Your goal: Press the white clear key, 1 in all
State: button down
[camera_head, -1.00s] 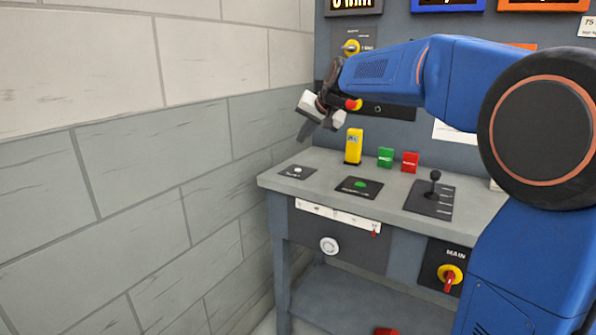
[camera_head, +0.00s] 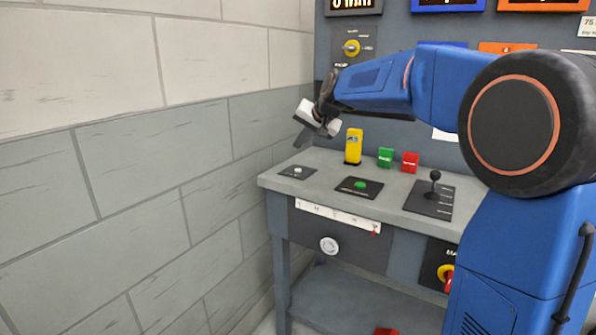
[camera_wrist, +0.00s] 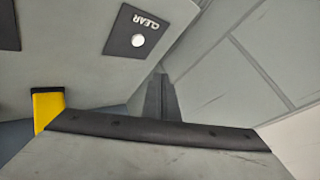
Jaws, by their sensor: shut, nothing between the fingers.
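The white clear key (camera_head: 297,170) is a small round button on a dark plate at the left end of the grey console desk. In the wrist view the white key (camera_wrist: 138,40) sits beside the word CLEAR on its plate, near the top. My gripper (camera_head: 302,139) is above the back left of the desk, tilted down to the left, and apart from the key. Its dark fingers (camera_wrist: 160,96) are shut with nothing between them, and they point toward the area below the plate in the wrist view.
A yellow block (camera_head: 353,146) stands on the desk right of my gripper, with a green block (camera_head: 385,157) and a red block (camera_head: 410,162) beyond. A green button (camera_head: 360,185) and a black lever (camera_head: 434,186) lie to the right. The brick wall (camera_head: 150,150) is close on the left.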

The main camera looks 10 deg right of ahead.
jog(key=shift+f, duration=2.9)
jog(key=shift+f, duration=0.85)
dwell(0.5)
jog(key=shift+r, duration=0.85)
jog(key=shift+r, duration=0.15)
notch_tip(320, 180, up, 5)
jog(key=shift+f, duration=0.1)
dwell(0.6)
dwell(0.5)
